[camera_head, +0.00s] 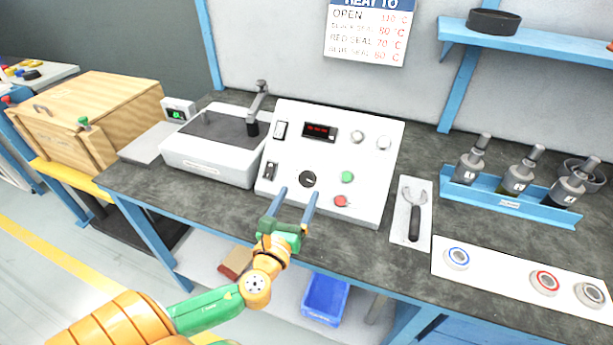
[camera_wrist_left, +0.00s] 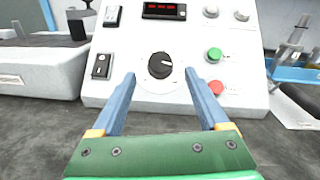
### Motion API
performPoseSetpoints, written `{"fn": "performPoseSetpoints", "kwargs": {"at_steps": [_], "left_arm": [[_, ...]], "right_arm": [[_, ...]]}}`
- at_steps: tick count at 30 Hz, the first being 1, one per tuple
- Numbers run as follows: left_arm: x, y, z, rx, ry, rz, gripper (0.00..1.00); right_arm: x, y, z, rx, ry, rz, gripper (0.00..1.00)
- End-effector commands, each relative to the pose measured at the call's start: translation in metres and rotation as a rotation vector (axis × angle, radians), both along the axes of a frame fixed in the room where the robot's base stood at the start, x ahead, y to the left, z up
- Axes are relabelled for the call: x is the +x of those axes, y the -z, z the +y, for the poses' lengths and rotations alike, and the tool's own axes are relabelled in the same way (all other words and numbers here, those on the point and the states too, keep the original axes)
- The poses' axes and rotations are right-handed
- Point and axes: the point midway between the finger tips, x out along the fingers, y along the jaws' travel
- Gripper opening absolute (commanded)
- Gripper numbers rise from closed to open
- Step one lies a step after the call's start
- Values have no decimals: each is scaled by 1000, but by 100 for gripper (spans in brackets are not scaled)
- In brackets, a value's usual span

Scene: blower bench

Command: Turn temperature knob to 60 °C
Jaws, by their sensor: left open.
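The temperature knob (camera_head: 307,179) is a round black dial low on the sloped white control panel (camera_head: 375,150). In the left wrist view the knob (camera_wrist_left: 160,65) sits between and beyond my fingertips, with a light pointer mark toward its right side. A red-lit display (camera_head: 319,131) is above it; its digits are too small to read. My left gripper (camera_head: 298,192) is open, its two blue fingers pointing at the panel just short of the knob. Nothing is between the fingers, and they appear apart from the knob. My right gripper is not in view.
Beside the knob are a black rocker switch (camera_head: 270,170), a green button (camera_head: 347,177) and a red button (camera_head: 341,201). A white machine with a dark top (camera_head: 212,165) stands left of the panel.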

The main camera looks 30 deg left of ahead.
Motion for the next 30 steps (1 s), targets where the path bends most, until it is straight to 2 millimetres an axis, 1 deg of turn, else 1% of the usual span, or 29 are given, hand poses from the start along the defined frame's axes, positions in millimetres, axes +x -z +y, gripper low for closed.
{"fn": "performPoseSetpoints", "kwargs": {"at_steps": [1,3,6,10,15,16,17,18,20,21,23,24,30], "left_arm": [[11,-2,4,2,-3,-3,78],[24,-2,8,1,-2,-2,78],[37,0,12,0,-1,0,78],[44,0,14,-2,0,2,78],[44,1,14,-3,0,2,78],[44,1,14,-3,0,2,72],[44,1,14,-3,0,2,64],[44,1,13,-3,0,2,53],[44,1,14,-3,0,2,37],[44,1,14,-3,0,2,26],[44,1,14,-3,0,2,10],[44,1,14,-3,0,2,0],[44,1,13,-10,-8,0,0]], "right_arm": [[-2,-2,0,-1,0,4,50],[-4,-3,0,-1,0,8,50],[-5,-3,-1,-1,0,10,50],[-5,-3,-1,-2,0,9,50],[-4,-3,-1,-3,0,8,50],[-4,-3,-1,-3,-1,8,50],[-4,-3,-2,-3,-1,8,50],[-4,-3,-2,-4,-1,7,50],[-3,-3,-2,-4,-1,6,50],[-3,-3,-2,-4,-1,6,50],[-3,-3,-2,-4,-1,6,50],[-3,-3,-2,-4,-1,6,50],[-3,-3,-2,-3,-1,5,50]]}}
